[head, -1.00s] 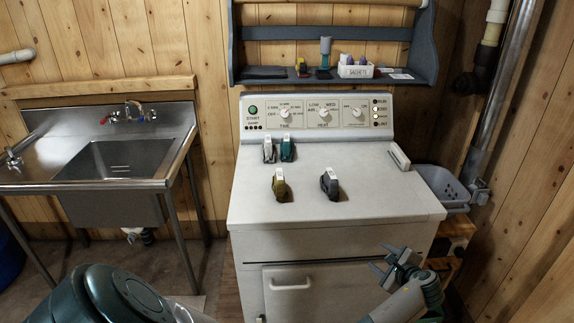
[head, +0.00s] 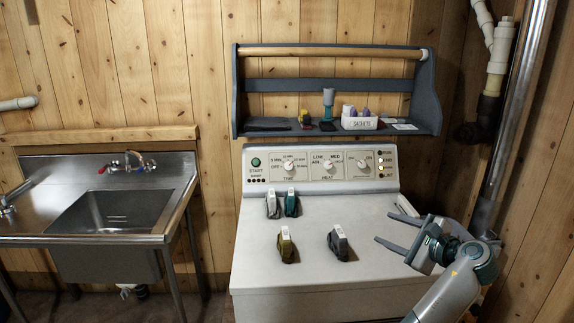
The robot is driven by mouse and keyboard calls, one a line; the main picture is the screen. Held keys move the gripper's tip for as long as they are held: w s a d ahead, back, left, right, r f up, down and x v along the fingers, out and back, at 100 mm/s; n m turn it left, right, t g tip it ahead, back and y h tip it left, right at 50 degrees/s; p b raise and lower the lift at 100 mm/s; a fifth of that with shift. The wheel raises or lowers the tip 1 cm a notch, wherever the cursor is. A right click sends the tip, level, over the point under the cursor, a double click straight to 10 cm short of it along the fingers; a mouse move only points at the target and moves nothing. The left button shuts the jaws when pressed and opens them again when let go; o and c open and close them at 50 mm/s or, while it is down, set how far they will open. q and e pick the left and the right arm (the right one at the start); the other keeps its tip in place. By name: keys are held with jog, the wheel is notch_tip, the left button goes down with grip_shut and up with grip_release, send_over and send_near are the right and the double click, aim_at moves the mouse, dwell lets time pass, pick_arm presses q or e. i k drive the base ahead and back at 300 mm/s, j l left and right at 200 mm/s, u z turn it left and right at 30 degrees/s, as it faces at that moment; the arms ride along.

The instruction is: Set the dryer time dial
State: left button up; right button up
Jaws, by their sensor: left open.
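The time dial (head: 289,163) is a small white knob on the left of the dryer's back panel, ringed by labels such as OFF and 5 MIN. Its exact setting is too small to read. The dryer (head: 325,223) is white, with a heat dial (head: 327,164) and a third dial (head: 364,165) to the right of the time dial.
A blue-grey shelf (head: 342,86) with a sachet box (head: 358,123) hangs above the panel. A metal sink (head: 112,212) is left; pipes (head: 512,110) run up on the right.

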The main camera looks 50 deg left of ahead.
aim_at(288, 166)
jog(key=i+j, duration=0.1)
jog(key=j, duration=0.35)
jog(key=i+j, duration=0.1)
jog(key=j, duration=0.4)
jog(key=i+j, duration=0.1)
jog(key=j, duration=0.35)
jog(key=i+j, duration=0.1)
jog(key=j, duration=0.4)
